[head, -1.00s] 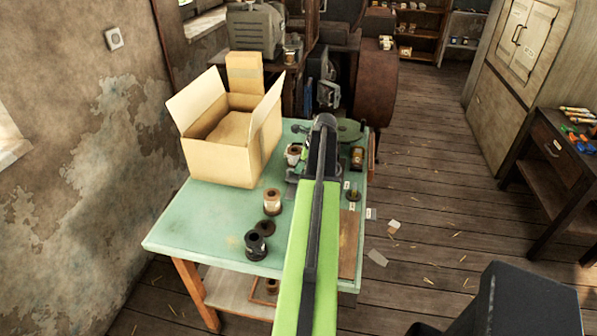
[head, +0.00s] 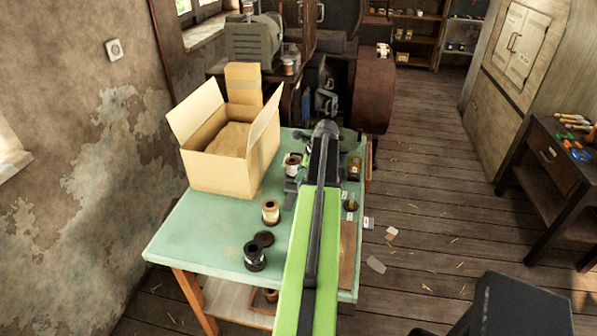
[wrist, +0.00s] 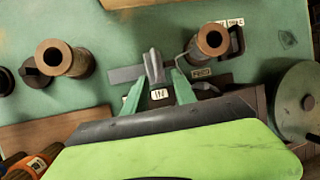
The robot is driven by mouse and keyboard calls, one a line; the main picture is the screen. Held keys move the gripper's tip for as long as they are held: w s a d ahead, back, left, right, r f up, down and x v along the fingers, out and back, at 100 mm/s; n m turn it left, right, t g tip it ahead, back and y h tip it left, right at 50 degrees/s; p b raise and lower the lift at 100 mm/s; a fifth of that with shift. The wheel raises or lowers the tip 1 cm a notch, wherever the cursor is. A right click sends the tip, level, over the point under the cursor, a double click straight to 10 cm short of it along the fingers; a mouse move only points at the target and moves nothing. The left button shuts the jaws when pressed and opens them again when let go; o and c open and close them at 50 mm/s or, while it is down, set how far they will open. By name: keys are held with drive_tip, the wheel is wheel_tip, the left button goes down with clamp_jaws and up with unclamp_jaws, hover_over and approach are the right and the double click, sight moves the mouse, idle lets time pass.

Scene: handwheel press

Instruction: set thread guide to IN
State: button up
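In the wrist view a dark grey upright lever (wrist: 153,66) on a flat grey bar (wrist: 125,74) looks like the thread guide. A small white label (wrist: 159,94), seemingly reading IN, sits just below the lever. My gripper (wrist: 157,86) shows as two teal fingers, spread apart, one on each side of the lever's lower end. I cannot tell whether they touch it. In the head view my lime arm reaches over the green table (head: 205,235); its end hides the gripper and the lever.
Brown spools (wrist: 70,60) and (wrist: 208,40) stand left and right of the lever. A round green disc (wrist: 305,100) lies at the right. An open cardboard box (head: 225,170) stands at the table's back left.

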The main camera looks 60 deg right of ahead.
drive_tip(key=p+v, duration=1.1)
drive_tip(key=v, duration=0.3)
drive_tip(key=shift+r+p, duration=0.15)
drive_tip(key=shift+p, duration=0.15)
drive_tip(key=w+a+f+n+g+y+b, duration=0.1)
drive_tip(key=w+a+f+n+b, duration=0.2)
drive_tip(key=w+a+n, duration=0.65)
drive_tip(key=w+a+f+n+g+y+b, duration=0.1)
drive_tip(key=w+a+f+n+b, duration=0.2)
drive_tip(key=w+a, duration=1.15)
drive_tip(key=a+f+n+g+b, duration=0.1)
drive_tip(key=a+n, duration=0.8)
drive_tip(key=a, duration=1.1)
drive_tip(key=s+a+f+n+g+h+b, duration=0.1)
drive_tip(key=a+f+n, duration=0.4)
drive_tip(key=a, duration=1.6)
drive_tip(key=n+g+b, duration=0.1)
drive_tip(key=n+b, duration=0.1)
drive_tip(key=n, duration=0.3)
drive_tip(key=shift+s+a+f, duration=0.25)
drive_tip(key=shift+s+a, duration=0.05)
drive_tip(key=shift+s, duration=0.05)
